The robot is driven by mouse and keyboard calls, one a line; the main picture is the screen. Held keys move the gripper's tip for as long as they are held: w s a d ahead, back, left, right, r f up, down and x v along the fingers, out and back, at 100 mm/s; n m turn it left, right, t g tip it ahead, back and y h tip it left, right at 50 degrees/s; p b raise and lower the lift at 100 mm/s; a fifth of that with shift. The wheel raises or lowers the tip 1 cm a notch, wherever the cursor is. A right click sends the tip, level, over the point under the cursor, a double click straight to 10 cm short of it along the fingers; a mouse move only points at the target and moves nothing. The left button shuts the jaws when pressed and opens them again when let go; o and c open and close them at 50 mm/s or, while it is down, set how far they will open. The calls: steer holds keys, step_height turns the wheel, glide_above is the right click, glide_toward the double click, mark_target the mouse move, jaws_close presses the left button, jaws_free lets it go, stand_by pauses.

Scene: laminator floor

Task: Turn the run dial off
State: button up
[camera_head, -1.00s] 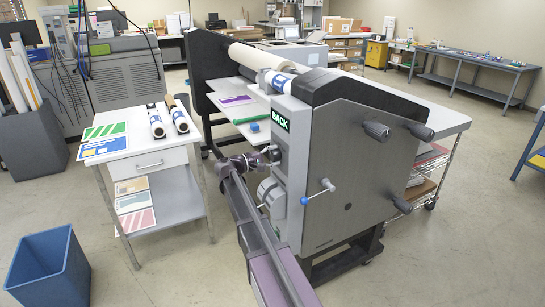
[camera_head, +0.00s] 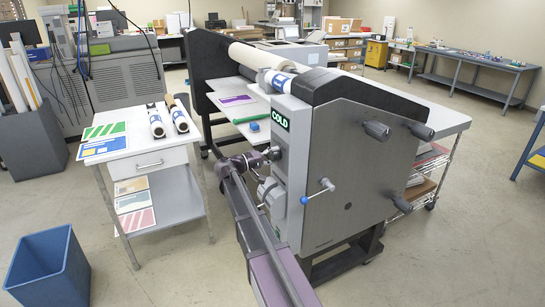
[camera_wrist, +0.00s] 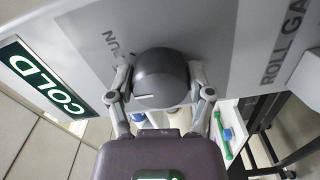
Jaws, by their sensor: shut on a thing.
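The run dial (camera_wrist: 160,76) is a dark grey round knob on the grey panel of the laminator (camera_head: 345,170). The wrist view shows part of the "RUN" lettering beside it and a short white mark on its face, near my gripper's palm. My gripper (camera_wrist: 160,97) is shut on the dial, one finger at each side of it. In the head view my gripper (camera_head: 272,156) is at the panel's left side, and the dial is mostly hidden there. The lit green and white display (camera_head: 281,120) reads "COLD"; it also shows in the wrist view (camera_wrist: 45,80).
A blue-knobbed crank (camera_head: 318,192) sticks out of the laminator's near side, with dark handles (camera_head: 377,131) further right. A small white table (camera_head: 145,150) with rolls and prints stands left. A blue bin (camera_head: 48,268) is at front left. The right floor is open.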

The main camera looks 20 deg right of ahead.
steer(key=shift+d, duration=0.1)
steer(key=o, duration=1.1)
steer(key=shift+d, duration=0.1)
steer(key=shift+s+a, duration=0.2)
steer(key=shift+a, duration=5.85)
